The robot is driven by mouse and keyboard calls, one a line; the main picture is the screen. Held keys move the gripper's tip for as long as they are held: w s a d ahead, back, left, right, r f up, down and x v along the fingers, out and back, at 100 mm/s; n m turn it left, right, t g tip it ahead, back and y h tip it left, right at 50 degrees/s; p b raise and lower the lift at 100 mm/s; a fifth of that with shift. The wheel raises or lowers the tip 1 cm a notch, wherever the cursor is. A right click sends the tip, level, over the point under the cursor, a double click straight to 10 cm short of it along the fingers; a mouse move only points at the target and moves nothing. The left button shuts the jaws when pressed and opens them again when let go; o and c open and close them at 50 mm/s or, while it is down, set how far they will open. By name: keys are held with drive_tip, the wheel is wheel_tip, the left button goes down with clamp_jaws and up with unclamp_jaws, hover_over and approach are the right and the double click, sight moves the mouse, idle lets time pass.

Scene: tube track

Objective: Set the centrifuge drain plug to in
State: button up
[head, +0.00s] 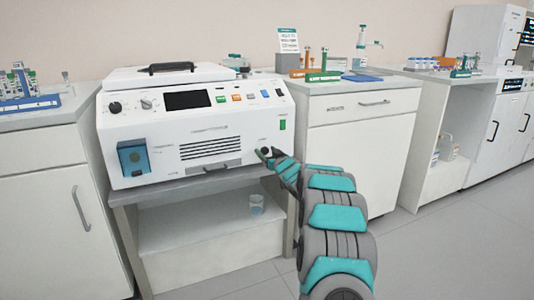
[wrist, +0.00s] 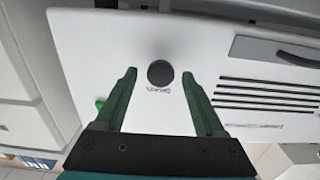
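The centrifuge (head: 205,125) is a white box with a black lid handle, on a low grey stand. The drain plug (wrist: 160,73) is a round black knob on its white front panel, above an upside-down printed label in the wrist view. My gripper (wrist: 159,75) is open, its two green fingers on either side of the plug, with white panel showing between each finger and the plug. I cannot tell how far the plug sticks out. In the head view my gripper (head: 266,155) is at the lower right of the front panel and largely covers the plug.
Vent slots (wrist: 268,98) and a drawer-like grey handle (head: 222,166) are beside the plug on the panel. A green switch (head: 282,125) is above it. White cabinets flank the stand; the floor in front is clear.

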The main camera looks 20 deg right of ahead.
drive_tip(key=shift+s, duration=0.1)
drive_tip(key=shift+s+f, duration=0.1)
drive_tip(key=shift+s, duration=0.55)
drive_tip(key=s, duration=0.6)
drive_tip(key=shift+s+b, duration=0.15)
drive_tip(key=shift+b, duration=0.3)
drive_tip(key=s+a+f+g, duration=0.2)
drive_tip(key=s+a+g, duration=0.4)
drive_tip(key=s, duration=1.4)
drive_tip(key=s+a+f+g, duration=0.3)
drive_tip(key=s+a+g, duration=0.4)
drive_tip(key=s, duration=1.4)
drive_tip(key=s+a+f+g, duration=0.3)
drive_tip(key=s+a+g, duration=0.3)
drive_tip(key=s+a, duration=0.8)
drive_tip(key=s, duration=0.7)
drive_tip(key=shift+g, duration=0.4)
